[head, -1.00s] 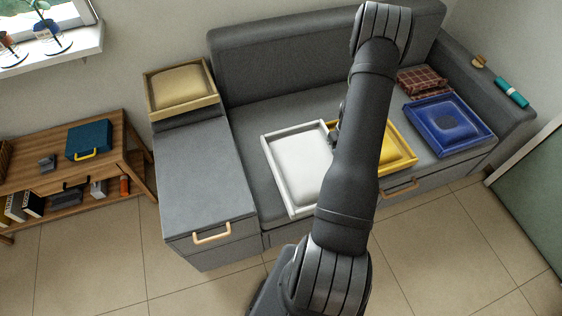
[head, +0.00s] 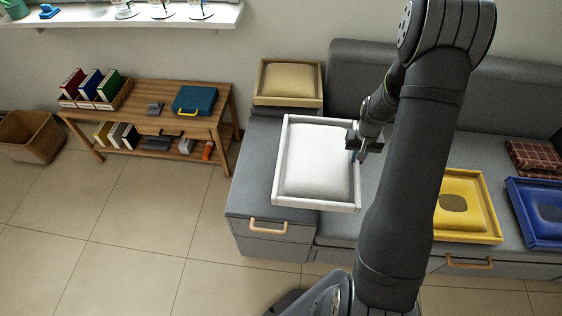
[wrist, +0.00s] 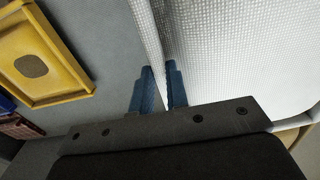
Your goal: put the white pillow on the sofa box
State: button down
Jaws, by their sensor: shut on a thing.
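The white pillow (head: 318,160) lies in a shallow white tray (head: 287,150) with a raised rim. In the head view the tray overlaps the grey sofa box (head: 258,170), the left section with a wooden handle, and part of the sofa seat. Whether it touches the surface below cannot be told. My gripper (head: 358,153) is at the tray's right rim. In the wrist view, its blue fingers (wrist: 160,82) are shut on the white rim (wrist: 147,35), with the pillow (wrist: 240,50) to the right.
A tan pillow in a wooden tray (head: 261,88) sits at the box's back end. A yellow tray (head: 493,205), a blue tray (head: 520,215) and a red checked cushion (head: 530,155) are on the seat to the right. A wooden shelf (head: 140,92) stands left, with floor between.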

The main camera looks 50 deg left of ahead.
aim_at(316, 153)
jog(key=s+a, duration=0.1)
jog(key=s+a+r, duration=0.1)
jog(key=shift+s+a, duration=0.3)
jog(key=shift+s, duration=0.05)
jog(key=s+a+f, duration=0.1)
jog(key=a+f, duration=0.1)
jog(key=a, duration=0.1)
jog(key=s+a+f, duration=0.1)
jog(key=a+f, duration=0.1)
jog(key=a, duration=0.1)
jog(key=s+a+f, duration=0.1)
jog(key=a+f, duration=0.1)
jog(key=a, duration=0.2)
jog(key=shift+s+f, duration=0.25)
jog(key=shift+s, duration=0.15)
jog(key=shift+f, duration=0.45)
jog(key=shift+a+f, duration=0.1)
jog(key=shift+f, duration=1.65)
jog(key=c, duration=1.8)
grip_release()
jog(key=shift+f, duration=0.1)
jog(key=o, duration=0.4)
